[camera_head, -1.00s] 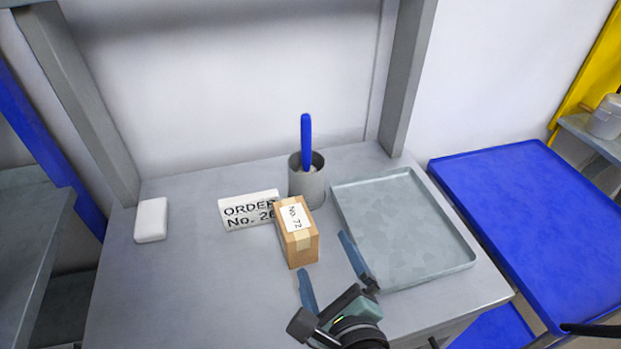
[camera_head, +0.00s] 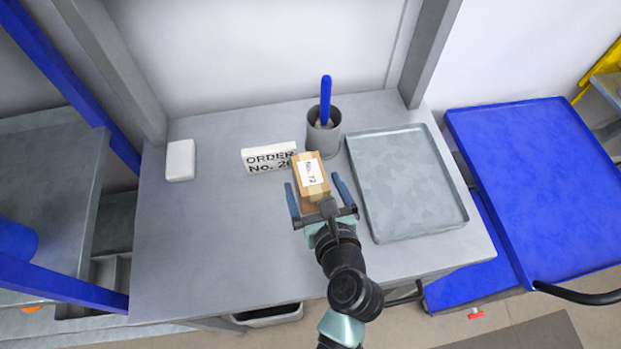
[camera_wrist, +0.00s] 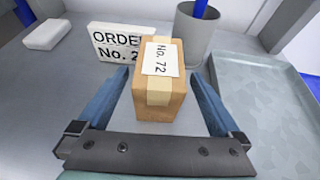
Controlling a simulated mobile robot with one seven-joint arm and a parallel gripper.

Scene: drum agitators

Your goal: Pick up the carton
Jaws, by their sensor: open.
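The carton (camera_head: 312,176) is a small brown box with a tape strip and a white label reading "No. 72". It stands on the grey table, in front of the order sign and the grey cup. My gripper (camera_head: 318,188) is open, with one blue finger on each side of the carton. In the wrist view the carton (camera_wrist: 158,90) sits between the spread fingers, with a visible gap on both sides. My gripper's fingers (camera_wrist: 158,92) do not appear to touch it.
A white sign (camera_head: 262,159) reading "ORDER No. 2…" is partly hidden by the carton. A grey cup (camera_head: 323,138) with a blue-handled tool stands behind. A grey tray (camera_head: 410,180) lies close on the right. A white block (camera_head: 181,160) is at left. The table's left part is clear.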

